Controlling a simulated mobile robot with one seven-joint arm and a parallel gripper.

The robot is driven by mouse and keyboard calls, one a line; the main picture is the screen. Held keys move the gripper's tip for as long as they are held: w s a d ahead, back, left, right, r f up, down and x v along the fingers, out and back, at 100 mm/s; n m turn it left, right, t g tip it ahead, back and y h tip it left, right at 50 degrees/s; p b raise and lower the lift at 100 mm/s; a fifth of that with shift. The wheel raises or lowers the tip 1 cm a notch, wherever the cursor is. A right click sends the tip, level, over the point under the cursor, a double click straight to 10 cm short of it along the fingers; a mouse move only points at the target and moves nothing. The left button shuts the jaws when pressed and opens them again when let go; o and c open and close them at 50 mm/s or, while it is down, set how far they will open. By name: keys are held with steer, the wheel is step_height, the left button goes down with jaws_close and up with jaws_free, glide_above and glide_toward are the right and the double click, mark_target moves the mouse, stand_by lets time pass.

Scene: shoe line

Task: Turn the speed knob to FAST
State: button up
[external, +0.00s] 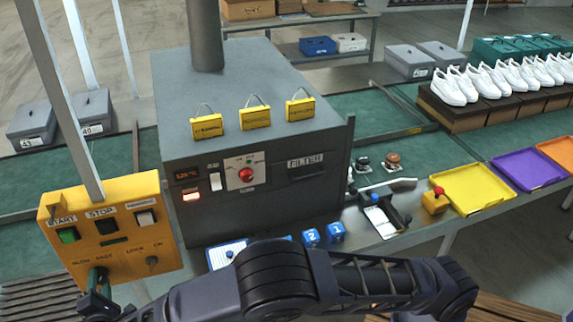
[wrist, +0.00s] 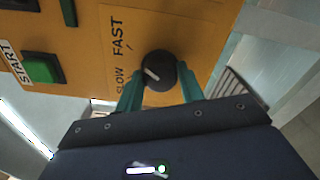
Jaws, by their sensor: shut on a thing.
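The speed knob (wrist: 160,64) is a round black knob on the yellow control panel (external: 113,190), below the SLOW and FAST labels in the external view. In the wrist view its white mark lies on the lower-left side, nearer the printed SLOW (wrist: 120,81) than the printed FAST (wrist: 118,36). My gripper (wrist: 161,76) is shut on the knob, with one teal finger on each side. In the external view my gripper (external: 97,280) covers the knob at the panel's lower left.
The panel also carries a green START button (external: 68,236), a black STOP button (external: 107,226), a white rocker switch (external: 146,217) and a LOCK keyswitch (external: 152,261). A dark grey machine (external: 260,130) stands behind. A yellow tray (external: 470,188) is far right.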

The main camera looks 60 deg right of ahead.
steer(key=shift+m, duration=0.3)
steer(key=o, duration=1)
steer(key=v, duration=1)
steer(key=shift+s+a, duration=0.25)
